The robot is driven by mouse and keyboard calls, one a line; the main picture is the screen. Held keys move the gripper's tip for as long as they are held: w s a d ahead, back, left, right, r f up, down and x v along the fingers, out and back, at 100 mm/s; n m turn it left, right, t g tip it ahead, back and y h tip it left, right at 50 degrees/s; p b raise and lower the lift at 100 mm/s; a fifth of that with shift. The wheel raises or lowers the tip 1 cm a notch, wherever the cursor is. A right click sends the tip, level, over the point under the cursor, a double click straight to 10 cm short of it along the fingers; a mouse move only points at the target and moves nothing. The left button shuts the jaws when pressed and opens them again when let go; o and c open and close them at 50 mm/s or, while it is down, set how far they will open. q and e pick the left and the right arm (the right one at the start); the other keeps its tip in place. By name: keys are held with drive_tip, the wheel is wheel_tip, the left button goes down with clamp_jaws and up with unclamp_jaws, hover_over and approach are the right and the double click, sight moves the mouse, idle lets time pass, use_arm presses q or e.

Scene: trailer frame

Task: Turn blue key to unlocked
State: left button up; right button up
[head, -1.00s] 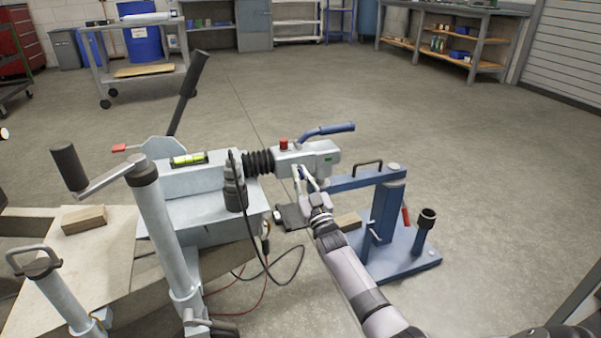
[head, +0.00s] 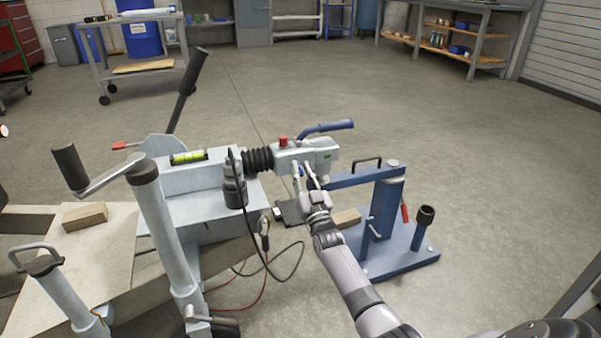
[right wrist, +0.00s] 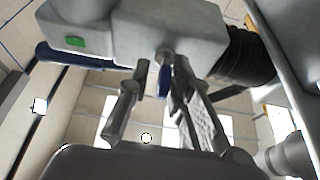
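The grey coupling head (head: 305,156) of the trailer has a blue handle (head: 328,127) on top and a red knob (head: 283,141). In the right wrist view, the blue key (right wrist: 164,82) sticks out of a round metal lock on the coupling head (right wrist: 165,28). My right gripper (head: 304,167) is just below the coupling head in the head view. In the wrist view its fingers (right wrist: 160,75) are apart, one on each side of the key, with the key nearer the right finger. I cannot tell whether that finger touches it. My left gripper is out of view.
A blue stand (head: 385,215) with an upright post and base plate is just right of my right arm. A black rubber bellows (head: 258,160) joins the coupling to the drawbar. Cables (head: 266,262) hang below. Open concrete floor (head: 480,150) lies beyond.

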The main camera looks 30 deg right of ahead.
drive_tip(key=shift+o, duration=0.9)
drive_tip(key=shift+w+d+r, duration=0.1)
drive_tip(key=shift+d+r, duration=0.05)
drive_tip(key=shift+r, duration=0.15)
drive_tip(key=shift+a+f, duration=0.2)
drive_tip(key=shift+s+a+f, duration=0.15)
drive_tip(key=shift+s+f, duration=0.1)
drive_tip(key=shift+s, duration=0.15)
drive_tip(key=v, duration=1.1)
drive_tip(key=shift+r, duration=0.1)
